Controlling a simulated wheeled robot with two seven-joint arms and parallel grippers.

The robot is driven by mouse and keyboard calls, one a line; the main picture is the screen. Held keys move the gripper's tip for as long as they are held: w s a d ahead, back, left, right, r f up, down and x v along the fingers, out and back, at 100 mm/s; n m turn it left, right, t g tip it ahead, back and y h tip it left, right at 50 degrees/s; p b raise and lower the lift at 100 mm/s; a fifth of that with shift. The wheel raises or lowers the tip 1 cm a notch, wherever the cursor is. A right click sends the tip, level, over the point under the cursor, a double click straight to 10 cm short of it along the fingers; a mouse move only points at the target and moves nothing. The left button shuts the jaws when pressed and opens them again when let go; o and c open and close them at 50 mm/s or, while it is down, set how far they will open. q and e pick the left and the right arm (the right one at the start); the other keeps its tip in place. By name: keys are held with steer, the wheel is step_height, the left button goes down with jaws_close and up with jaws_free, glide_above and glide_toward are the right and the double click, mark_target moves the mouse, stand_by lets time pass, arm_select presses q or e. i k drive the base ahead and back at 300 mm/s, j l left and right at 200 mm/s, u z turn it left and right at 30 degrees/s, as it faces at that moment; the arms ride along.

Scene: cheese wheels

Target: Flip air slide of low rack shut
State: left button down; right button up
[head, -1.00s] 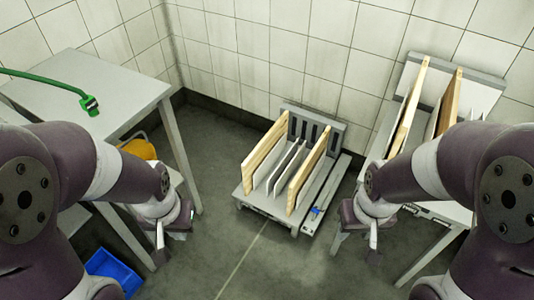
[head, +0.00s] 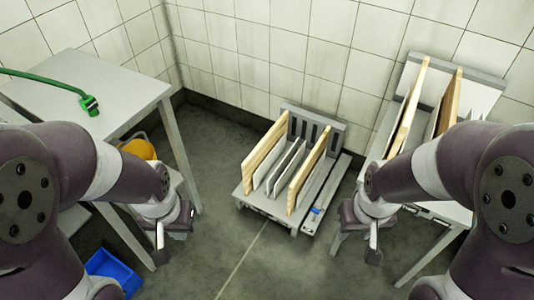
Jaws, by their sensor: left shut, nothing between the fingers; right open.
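The low rack (head: 328,197) stands on the floor in the middle of the head view, with several upright boards in it. Its grey back panel (head: 332,133) has a row of dark slots. A small blue and white part (head: 315,212) sits at the front right of its base. I cannot tell which part is the air slide or whether it is open. My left gripper (head: 164,237) is shut and empty, left of the rack and apart from it. My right gripper (head: 356,247) is open and empty, just right of the rack's front corner.
A taller rack with boards (head: 440,104) stands at the right. A grey table (head: 125,92) with a green hose (head: 60,85) is at the left. A yellow bucket (head: 138,148) and a blue bin (head: 112,270) are below. The floor before the low rack is clear.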

mark_target(316, 212)
steer(key=i+j, duration=0.1)
steer(key=j, duration=0.45)
steer(key=j+z, duration=0.1)
steer(key=z, duration=1.45)
